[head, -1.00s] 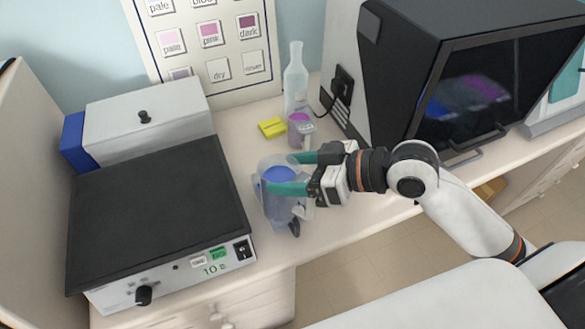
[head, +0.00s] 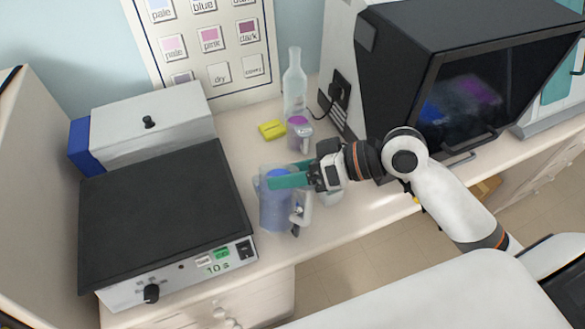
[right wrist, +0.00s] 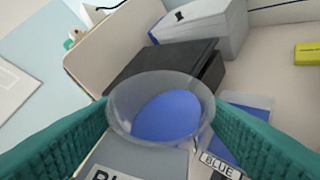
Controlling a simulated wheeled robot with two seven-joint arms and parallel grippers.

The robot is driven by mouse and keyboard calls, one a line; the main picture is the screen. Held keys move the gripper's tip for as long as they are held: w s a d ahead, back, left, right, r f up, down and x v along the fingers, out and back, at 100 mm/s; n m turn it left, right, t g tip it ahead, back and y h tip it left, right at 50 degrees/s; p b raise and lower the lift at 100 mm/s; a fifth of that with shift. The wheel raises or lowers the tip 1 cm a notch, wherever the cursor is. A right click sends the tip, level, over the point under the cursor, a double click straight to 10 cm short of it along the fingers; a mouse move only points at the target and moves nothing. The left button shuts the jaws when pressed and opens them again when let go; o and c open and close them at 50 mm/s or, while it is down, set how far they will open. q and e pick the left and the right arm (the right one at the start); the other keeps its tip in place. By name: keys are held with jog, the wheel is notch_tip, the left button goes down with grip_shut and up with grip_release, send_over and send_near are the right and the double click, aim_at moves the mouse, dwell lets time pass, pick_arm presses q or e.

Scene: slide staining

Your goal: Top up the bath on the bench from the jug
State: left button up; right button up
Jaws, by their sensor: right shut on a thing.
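A clear jug (head: 279,168) with blue liquid shows left of centre in the head view; its round rim (right wrist: 118,97) and the liquid fill the middle of the right wrist view. My right gripper (head: 290,178) is shut on the jug, one teal finger on each side of it. A pale blue, straight-edged vessel (right wrist: 250,99), seemingly the bath, shows just beyond the jug in the right wrist view, near a label reading BLUE. In the head view the jug and this vessel overlap, so I cannot tell their gap. My left gripper is not in view.
A black-topped hotplate (head: 160,215) stands close left, with a grey-lidded box (head: 150,125) behind. A purple-filled vessel (head: 299,133), a clear bottle (head: 294,85) and a yellow block (head: 271,130) stand behind. A dark hooded cabinet (head: 470,90) is at right.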

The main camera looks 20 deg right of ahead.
jog(key=shift+m+p, duration=0.3)
jog(key=shift+p, duration=0.25)
jog(key=shift+w+g, duration=0.1)
jog(key=shift+g, duration=0.2)
dwell(0.5)
jog(key=shift+d+m+p, duration=0.1)
jog(key=shift+m+p, duration=0.2)
jog(key=shift+p, duration=0.2)
jog(key=shift+w+f, duration=0.1)
jog(key=shift+g+y, duration=0.3)
jog(key=shift+g, duration=0.1)
jog(key=shift+w+d+f+m+p, duration=0.1)
jog(key=shift+w+f+m+p, duration=0.1)
jog(key=shift+m+p, duration=0.25)
jog(key=shift+f+g, duration=0.1)
jog(key=shift+g, duration=0.2)
dwell(0.6)
jog(key=shift+f+m+y, duration=0.1)
jog(key=shift+m+y, duration=0.15)
jog(key=shift+y, duration=0.05)
jog(key=shift+f, duration=0.1)
